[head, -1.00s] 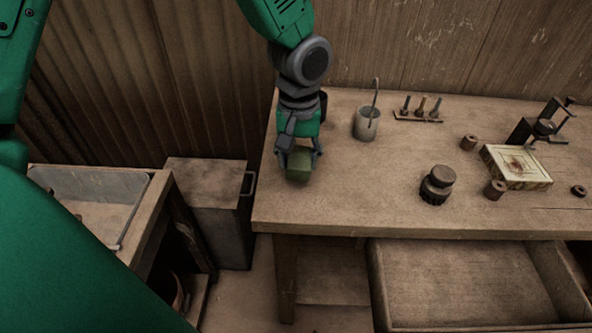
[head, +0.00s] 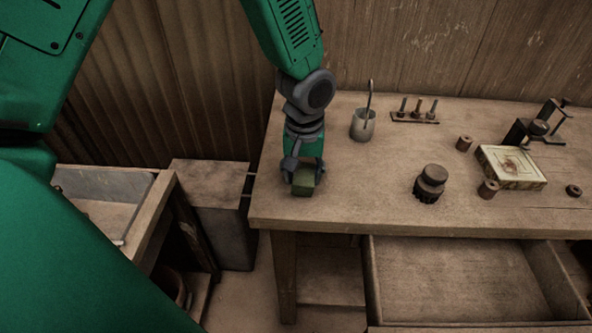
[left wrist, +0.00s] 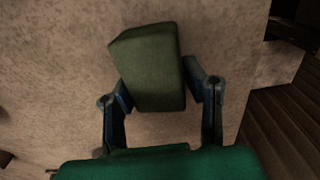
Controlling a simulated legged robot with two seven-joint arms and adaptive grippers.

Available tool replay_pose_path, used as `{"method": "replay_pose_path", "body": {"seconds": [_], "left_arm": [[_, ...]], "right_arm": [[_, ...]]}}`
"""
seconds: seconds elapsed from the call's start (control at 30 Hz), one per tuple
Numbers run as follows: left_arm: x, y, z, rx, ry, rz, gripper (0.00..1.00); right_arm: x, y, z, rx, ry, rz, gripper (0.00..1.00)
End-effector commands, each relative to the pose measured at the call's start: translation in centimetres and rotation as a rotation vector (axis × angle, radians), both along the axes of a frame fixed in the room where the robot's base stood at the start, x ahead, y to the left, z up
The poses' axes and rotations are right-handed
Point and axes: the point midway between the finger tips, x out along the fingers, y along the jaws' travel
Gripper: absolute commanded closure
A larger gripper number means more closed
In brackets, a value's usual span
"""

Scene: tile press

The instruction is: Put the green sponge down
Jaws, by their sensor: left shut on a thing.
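The green sponge (head: 303,181) is a small block between the fingers of my left gripper (head: 304,176), over the left end of the wooden workbench (head: 370,197). My left gripper is shut on it. In the left wrist view the sponge (left wrist: 150,68) sits slightly tilted between the two dark fingers, with the bench top behind it. It is at or very near the bench surface; I cannot tell whether it touches. My right gripper is not in view.
A grey cup with a stick (head: 363,125), a peg rack (head: 415,117), a dark knobbed jar (head: 430,184), a patterned tile block (head: 511,166) and a clamp (head: 538,125) stand to the right. An open drawer (head: 460,280) juts below. Bench around the sponge is clear.

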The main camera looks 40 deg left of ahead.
Motion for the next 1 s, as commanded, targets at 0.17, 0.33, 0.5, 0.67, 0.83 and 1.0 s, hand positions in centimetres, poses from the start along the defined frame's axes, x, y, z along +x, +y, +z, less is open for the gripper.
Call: {"method": "replay_pose_path", "body": {"seconds": [0.17,0.33,0.5,0.67,0.83,1.0], "left_arm": [[-0.5,0.1,-0.6,-0.013,0.011,-0.002,0.4],[-0.6,0.5,-0.6,-0.017,0.01,0.0,0.4],[-0.5,0.6,-0.6,-0.014,0.009,0.001,0.4],[-0.4,0.5,-0.5,-0.01,0.008,0.002,0.4],[-0.3,0.4,-0.5,-0.01,0.006,0.002,0.4],[-0.2,0.3,-0.1,-0.015,0.003,0.002,0.4]], "right_arm": [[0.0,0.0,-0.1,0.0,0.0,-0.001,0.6],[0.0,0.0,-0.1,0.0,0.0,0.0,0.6],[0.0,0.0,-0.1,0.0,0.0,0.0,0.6],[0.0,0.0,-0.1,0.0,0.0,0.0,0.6],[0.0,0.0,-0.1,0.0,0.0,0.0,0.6],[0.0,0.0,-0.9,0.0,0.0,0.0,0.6]]}}
